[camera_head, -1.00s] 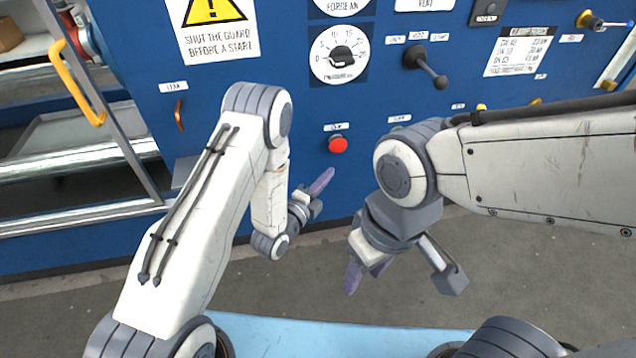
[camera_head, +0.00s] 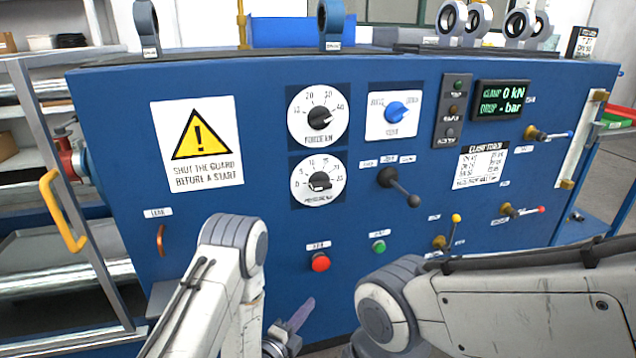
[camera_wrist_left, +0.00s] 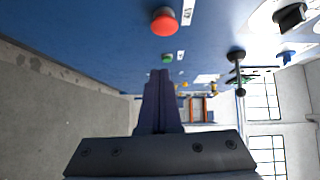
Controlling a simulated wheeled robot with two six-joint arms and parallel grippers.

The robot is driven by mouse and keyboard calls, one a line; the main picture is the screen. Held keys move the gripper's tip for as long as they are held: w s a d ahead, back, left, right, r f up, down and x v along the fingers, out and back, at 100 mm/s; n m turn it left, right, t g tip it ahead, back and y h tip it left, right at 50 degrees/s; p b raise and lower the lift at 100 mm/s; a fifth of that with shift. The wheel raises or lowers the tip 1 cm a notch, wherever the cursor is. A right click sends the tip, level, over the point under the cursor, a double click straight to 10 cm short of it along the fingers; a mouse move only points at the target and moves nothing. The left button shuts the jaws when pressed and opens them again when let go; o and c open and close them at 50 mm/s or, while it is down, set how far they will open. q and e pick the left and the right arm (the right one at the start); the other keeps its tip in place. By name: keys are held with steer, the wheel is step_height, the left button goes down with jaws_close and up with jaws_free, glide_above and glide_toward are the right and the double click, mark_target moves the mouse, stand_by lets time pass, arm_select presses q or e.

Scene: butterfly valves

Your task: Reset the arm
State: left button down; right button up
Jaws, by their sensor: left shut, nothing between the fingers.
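My left gripper (camera_head: 297,318) is at the bottom middle of the head view, in front of the blue panel and below the red button. Its purple fingers are together with nothing between them; they also show shut in the left wrist view (camera_wrist_left: 160,90). My left arm comes up from the bottom left. My right arm reaches in from the right edge, and its gripper is out of the picture below. The blue panel (camera_head: 240,225) fills the middle of the head view. The red button (camera_head: 320,262) also shows in the left wrist view (camera_wrist_left: 163,22), apart from the fingers.
The panel carries a green button (camera_head: 379,246), a black lever (camera_head: 399,187), a blue knob (camera_head: 397,112), two dials, a display (camera_head: 502,99) and several small valves at right. A yellow handle (camera_head: 62,210) and shelves stand at left. Several ring-shaped valves (camera_head: 478,18) stand on top.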

arm_select(q)
steer(key=s+d+r+n+g+y, duration=0.4)
steer(key=s+d+r+n+g, duration=0.1)
steer(key=r+n+g, duration=0.2)
steer(key=s+a+r+n+g+y, duration=0.1)
steer(key=s+a+r+n+g, duration=0.15)
steer(key=s, duration=0.55)
steer(key=s+a+r+n+g+y, duration=0.1)
steer(key=s+a+r+n+g, duration=0.2)
steer(key=s, duration=0.5)
steer(key=s+a+r+n+g+y, duration=0.15)
steer(key=s+r+n, duration=0.25)
steer(key=s, duration=0.5)
step_height(320, 180, up, 32)
steer(key=g+p, duration=0.1)
steer(key=p, duration=3.1)
steer(key=shift+w+d+p, duration=0.2)
steer(key=shift+d+p, duration=0.15)
steer(key=shift+d, duration=0.1)
steer(key=shift+r, duration=0.1)
